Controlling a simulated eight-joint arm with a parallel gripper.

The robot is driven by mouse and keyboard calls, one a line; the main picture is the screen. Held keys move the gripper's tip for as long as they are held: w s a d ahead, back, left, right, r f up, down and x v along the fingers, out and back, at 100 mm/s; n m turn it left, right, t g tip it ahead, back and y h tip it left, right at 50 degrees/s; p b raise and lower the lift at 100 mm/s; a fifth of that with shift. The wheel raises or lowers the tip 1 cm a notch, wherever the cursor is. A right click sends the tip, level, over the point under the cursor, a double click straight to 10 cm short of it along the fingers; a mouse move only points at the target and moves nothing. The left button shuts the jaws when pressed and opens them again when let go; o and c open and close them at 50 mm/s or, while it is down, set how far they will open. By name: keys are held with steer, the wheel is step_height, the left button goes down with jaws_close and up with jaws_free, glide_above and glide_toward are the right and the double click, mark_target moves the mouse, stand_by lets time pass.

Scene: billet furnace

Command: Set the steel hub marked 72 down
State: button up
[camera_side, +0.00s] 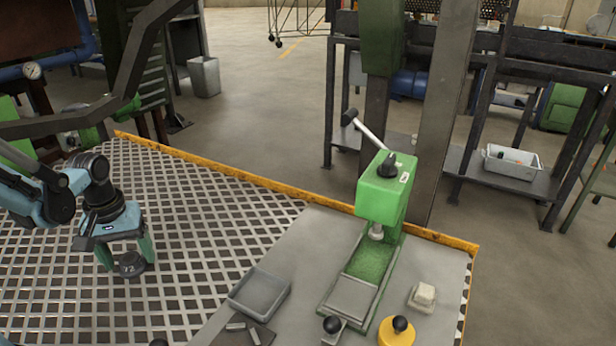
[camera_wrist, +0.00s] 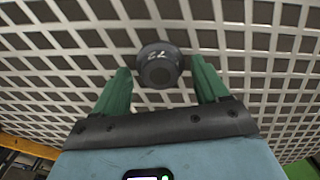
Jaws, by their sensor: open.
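The steel hub marked 72 (camera_side: 131,265) is a dark grey round piece standing on the white grating (camera_side: 230,205) at left in the side view. In the wrist view the hub (camera_wrist: 160,66) is at top centre, with its pale number on the upper side. My gripper (camera_side: 127,257) is open, pointing down, with one green finger on each side of the hub. In the wrist view gaps show between the hub and both fingertips (camera_wrist: 160,72). Nothing is clamped. The hub's underside is hidden.
A green arbor press (camera_side: 384,195) with a raised lever stands on the grey plate to the right. A grey tray (camera_side: 259,293), a yellow knobbed piece (camera_side: 397,333) and a pale block on a small dish (camera_side: 424,294) are near it. Open grating surrounds the hub.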

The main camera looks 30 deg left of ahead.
steer(key=shift+f, duration=0.1)
jaws_close()
stand_by(0.4)
